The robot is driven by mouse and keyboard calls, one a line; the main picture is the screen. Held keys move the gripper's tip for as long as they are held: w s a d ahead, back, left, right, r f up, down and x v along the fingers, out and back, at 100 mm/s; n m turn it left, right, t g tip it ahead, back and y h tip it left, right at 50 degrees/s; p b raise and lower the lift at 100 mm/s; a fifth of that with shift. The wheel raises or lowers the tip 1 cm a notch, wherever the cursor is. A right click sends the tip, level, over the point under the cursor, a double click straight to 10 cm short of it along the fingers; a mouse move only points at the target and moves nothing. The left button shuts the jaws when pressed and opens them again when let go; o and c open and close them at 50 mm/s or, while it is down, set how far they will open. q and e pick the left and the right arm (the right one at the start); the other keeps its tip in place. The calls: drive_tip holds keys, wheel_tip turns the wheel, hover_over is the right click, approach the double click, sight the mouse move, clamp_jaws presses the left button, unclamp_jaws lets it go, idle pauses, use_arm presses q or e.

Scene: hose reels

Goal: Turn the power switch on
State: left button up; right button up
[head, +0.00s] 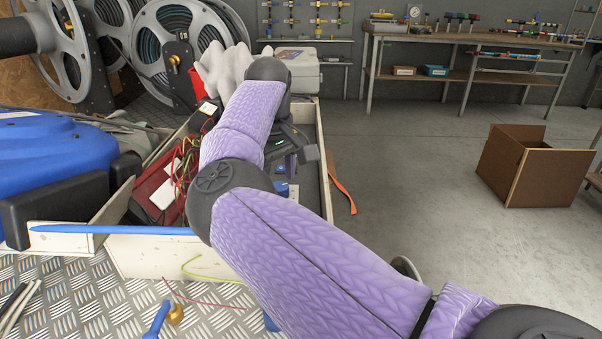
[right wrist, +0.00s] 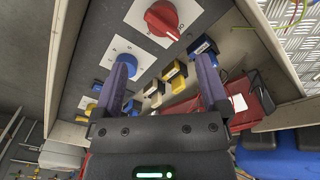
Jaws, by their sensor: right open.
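In the right wrist view a red rotary knob (right wrist: 162,18) sits on a white plate on a grey panel, with a white mark on its handle. In the head view my right arm hides the knobs. My left gripper is not in view.
Several yellow, black and blue blocks (right wrist: 172,72) sit near the fingers. A red case (head: 160,185) with wires lies in the white-walled tray (head: 150,258). A blue machine (head: 50,150) stands left, hose reels (head: 185,50) behind. The floor right is clear up to a cardboard box (head: 530,170).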

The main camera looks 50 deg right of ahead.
drive_tip(key=f+b, duration=0.2)
drive_tip(key=f, duration=0.2)
drive_tip(key=f+b, duration=0.3)
drive_tip(key=f, duration=0.2)
drive_tip(key=shift+a+f+b, duration=0.2)
drive_tip(key=shift+f+b, duration=0.1)
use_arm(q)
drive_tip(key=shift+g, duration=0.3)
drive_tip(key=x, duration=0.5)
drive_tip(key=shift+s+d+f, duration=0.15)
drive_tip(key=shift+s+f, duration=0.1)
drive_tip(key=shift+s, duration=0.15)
use_arm(e)
drive_tip(key=shift+r, duration=0.1)
